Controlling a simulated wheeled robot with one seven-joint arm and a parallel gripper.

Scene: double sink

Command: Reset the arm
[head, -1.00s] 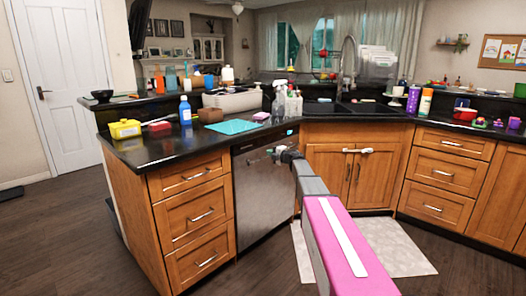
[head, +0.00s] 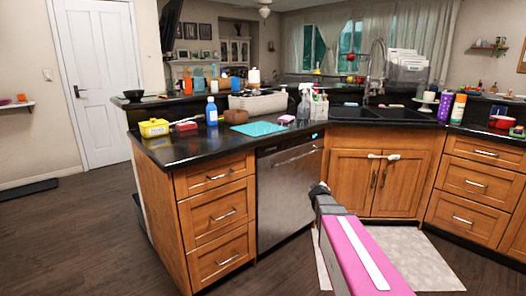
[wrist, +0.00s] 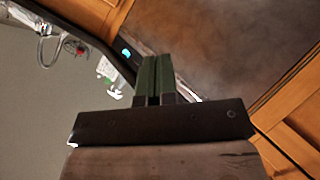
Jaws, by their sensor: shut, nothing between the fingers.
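My arm, with a pink link, reaches forward from the bottom right of the head view. My gripper (head: 319,190) is at its far end, in front of the gap between the dishwasher (head: 288,190) and the sink cabinet (head: 347,172), below counter height. In the wrist view, the two green fingers of my gripper (wrist: 158,78) are side by side, shut and empty. The dishwasher's steel front (wrist: 225,45) shows beyond them in the wrist view. I cannot tell the exact distance from the gripper to the fronts.
The black counter (head: 190,152) holds a yellow container (head: 154,128), a blue bottle (head: 211,112), a cyan mat (head: 258,129) and spray bottles (head: 304,104). A faucet (head: 375,66) stands at the sink. A pale mat (head: 405,262) lies on the floor. The wooden floor at left (head: 75,235) is clear.

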